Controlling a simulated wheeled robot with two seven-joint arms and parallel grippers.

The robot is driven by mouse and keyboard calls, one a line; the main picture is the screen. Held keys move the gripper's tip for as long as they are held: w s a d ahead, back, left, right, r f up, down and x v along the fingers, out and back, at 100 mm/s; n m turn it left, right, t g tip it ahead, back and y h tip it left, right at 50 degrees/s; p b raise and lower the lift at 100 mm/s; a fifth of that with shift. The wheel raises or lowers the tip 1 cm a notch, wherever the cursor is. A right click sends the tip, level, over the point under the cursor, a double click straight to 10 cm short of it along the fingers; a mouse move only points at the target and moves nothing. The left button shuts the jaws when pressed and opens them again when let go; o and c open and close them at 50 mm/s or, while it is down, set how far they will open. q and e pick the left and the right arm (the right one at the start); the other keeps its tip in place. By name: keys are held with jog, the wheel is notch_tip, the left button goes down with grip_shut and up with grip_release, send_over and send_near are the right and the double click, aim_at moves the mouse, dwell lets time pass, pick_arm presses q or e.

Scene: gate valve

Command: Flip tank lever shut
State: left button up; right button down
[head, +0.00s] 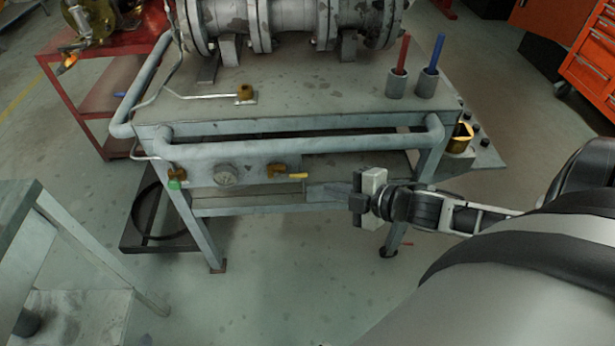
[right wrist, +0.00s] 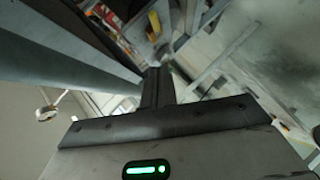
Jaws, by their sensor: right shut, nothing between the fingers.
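A small brass valve (head: 277,172) with a yellow lever (head: 298,176) is on the pipework under the front edge of the grey steel bench. The lever lies about level, its free end pointing right. My right gripper (head: 318,192) is shut and empty, pointing left, just right of and slightly below the lever's end in the head view. I cannot tell whether it touches the lever. In the right wrist view the closed fingers (right wrist: 157,85) show, and I cannot make out the lever there. My left gripper is not in view.
A round gauge (head: 226,174) and a green-handled valve (head: 175,180) are left of the lever. The bench's front rail (head: 300,143) runs above it, with a leg (head: 428,165) to the right. Red and blue handles (head: 403,55) stand on top. Open floor lies in front.

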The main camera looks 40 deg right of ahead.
jog(key=b, duration=0.2)
send_near(295, 177)
jog(key=w+a, duration=0.2)
jog(key=a, duration=0.2)
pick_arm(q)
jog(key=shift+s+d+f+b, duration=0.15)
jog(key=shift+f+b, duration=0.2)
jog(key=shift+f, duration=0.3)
pick_arm(e)
jog(key=shift+w+d+f, duration=0.55)
jog(key=shift+w, duration=0.25)
jog(key=shift+w+d+f, duration=0.55)
jog(key=shift+w, duration=0.25)
pick_arm(q)
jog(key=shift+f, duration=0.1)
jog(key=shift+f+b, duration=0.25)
jog(key=shift+b, duration=0.35)
pick_arm(e)
jog(key=shift+f+t, duration=0.3)
